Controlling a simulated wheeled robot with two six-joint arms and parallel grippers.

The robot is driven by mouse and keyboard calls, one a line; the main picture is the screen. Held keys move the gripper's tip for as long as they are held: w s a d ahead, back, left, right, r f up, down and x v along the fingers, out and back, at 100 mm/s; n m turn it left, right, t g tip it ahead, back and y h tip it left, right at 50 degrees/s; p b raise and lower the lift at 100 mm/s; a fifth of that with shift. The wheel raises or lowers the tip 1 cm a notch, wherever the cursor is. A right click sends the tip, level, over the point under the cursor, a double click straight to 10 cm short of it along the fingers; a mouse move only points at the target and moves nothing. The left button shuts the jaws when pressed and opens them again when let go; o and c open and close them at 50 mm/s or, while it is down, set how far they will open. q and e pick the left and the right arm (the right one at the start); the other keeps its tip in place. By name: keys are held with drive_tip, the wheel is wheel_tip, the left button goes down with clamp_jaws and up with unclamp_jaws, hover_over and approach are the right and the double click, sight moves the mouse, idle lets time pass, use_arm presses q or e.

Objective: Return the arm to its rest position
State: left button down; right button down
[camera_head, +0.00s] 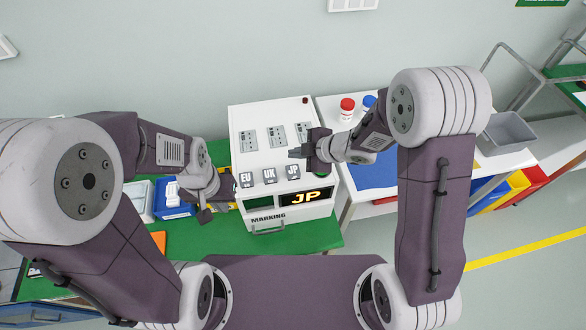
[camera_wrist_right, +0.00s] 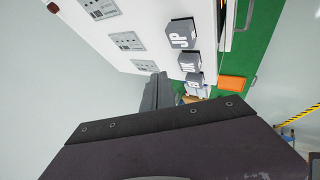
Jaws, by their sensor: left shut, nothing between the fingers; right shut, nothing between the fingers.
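My right gripper (camera_head: 296,153) is shut and empty. It hangs over the white marking machine (camera_head: 246,118), just above the row of EU, UK and JP buttons. In the right wrist view its dark fingers (camera_wrist_right: 158,90) are together, beside the grey JP button (camera_wrist_right: 182,34). I cannot tell whether they touch a button. My left gripper (camera_head: 204,214) is shut and empty, low over the green table left of the machine. Part of that table is hidden by my left arm.
A blue bin (camera_head: 174,212) and a white tray (camera_head: 139,200) stand left of the machine. An orange item (camera_head: 158,240) lies on the green table (camera_head: 300,241).

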drive_tip(key=shift+f+b, duration=0.25)
drive_tip(key=shift+b, duration=0.1)
drive_tip(key=d+f+m+t+h+b, duration=0.25)
drive_tip(key=d+m+h+b, duration=0.35)
drive_tip(key=d+m+b, duration=0.6)
drive_tip(key=s+d+f+m+g+p, duration=0.1)
drive_tip(key=s+d+f+m+g, duration=0.1)
drive_tip(key=s, duration=0.6)
drive_tip(key=s+d+f+m+g+h+p, duration=0.1)
drive_tip(key=s+d+f+m+g+p, duration=0.1)
drive_tip(key=s+m+g, duration=0.3)
drive_tip(key=s+d+f+m, duration=0.1)
drive_tip(key=s, duration=0.2)
drive_tip(key=shift+s+f, duration=0.3)
drive_tip(key=shift+s, duration=0.1)
